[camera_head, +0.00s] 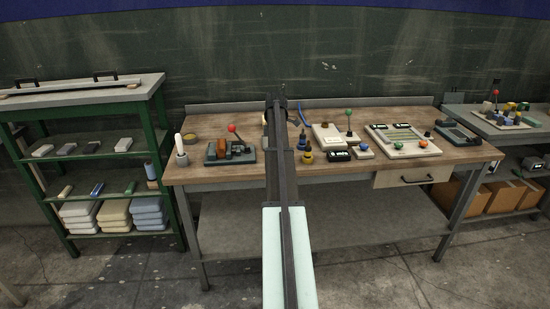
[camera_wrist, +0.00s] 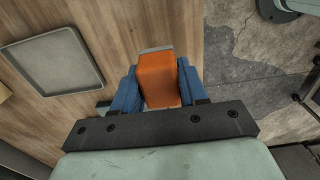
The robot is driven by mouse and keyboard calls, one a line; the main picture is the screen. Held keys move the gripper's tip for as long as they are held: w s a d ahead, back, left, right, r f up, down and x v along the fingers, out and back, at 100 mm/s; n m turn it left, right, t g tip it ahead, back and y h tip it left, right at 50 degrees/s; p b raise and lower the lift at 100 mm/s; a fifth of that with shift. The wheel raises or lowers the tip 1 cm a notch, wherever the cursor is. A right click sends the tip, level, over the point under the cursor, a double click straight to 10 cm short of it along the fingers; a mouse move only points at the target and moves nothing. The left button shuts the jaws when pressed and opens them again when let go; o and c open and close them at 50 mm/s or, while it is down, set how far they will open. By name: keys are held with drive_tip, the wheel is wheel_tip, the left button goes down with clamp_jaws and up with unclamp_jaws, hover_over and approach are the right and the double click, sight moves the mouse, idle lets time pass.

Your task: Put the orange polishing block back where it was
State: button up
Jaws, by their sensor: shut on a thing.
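In the wrist view an orange block (camera_wrist: 159,80) sits between the two blue fingers of my gripper (camera_wrist: 158,88). The fingers are shut on it, one on each side. A thin grey strip shows at the block's far end. Wooden bench top (camera_wrist: 130,30) shows behind the block; whether the block touches it or hangs above it I cannot tell. In the head view my arm reaches over the workbench (camera_head: 345,160) and hides the held block and the fingers.
A grey square tray (camera_wrist: 55,62) lies left of the block in the wrist view; the bench edge and concrete floor (camera_wrist: 245,90) are right. In the head view a red-knobbed fixture (camera_head: 228,150) stands left of my arm, a green-knobbed lever (camera_head: 349,125) and a panel (camera_head: 402,140) right.

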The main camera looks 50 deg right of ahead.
drive_tip(key=shift+f, duration=2.2)
drive_tip(key=shift+f, duration=0.15)
drive_tip(key=o, duration=1)
wheel_tip(320, 180, up, 12)
drive_tip(key=shift+r, duration=0.2)
